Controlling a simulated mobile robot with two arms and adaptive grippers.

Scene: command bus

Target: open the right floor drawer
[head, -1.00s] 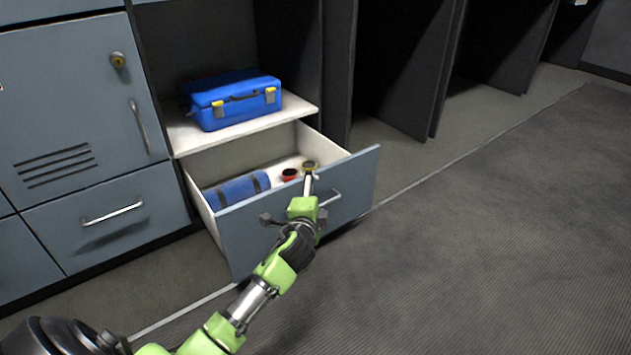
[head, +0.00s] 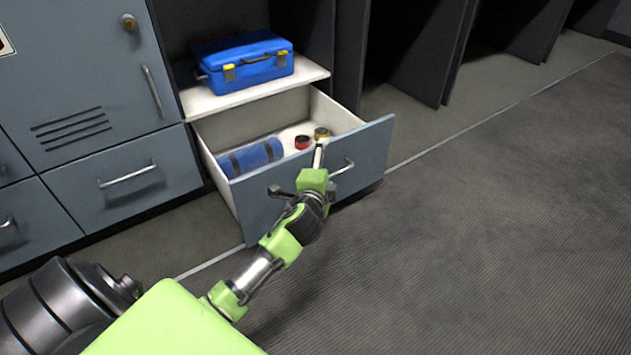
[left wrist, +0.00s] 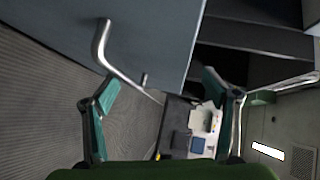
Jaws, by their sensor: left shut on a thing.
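The right floor drawer (head: 372,150) is a grey-blue drawer under an open shelf, and it stands pulled well out. Its bar handle (head: 342,167) is on the front panel, partly hidden behind my gripper. My left gripper (head: 303,190) is at the drawer front, shut on the handle. In the left wrist view the handle (left wrist: 101,45) curves off the panel (left wrist: 150,35) and runs between the fingers of the left gripper (left wrist: 160,92). My right gripper is not in view.
Inside the drawer lie a blue roll (head: 250,157), a red round item (head: 302,142) and a yellow-black one (head: 321,133). A blue case (head: 243,65) sits on the shelf above. A shut drawer (head: 126,184) is to the left. Open floor (head: 500,210) lies right.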

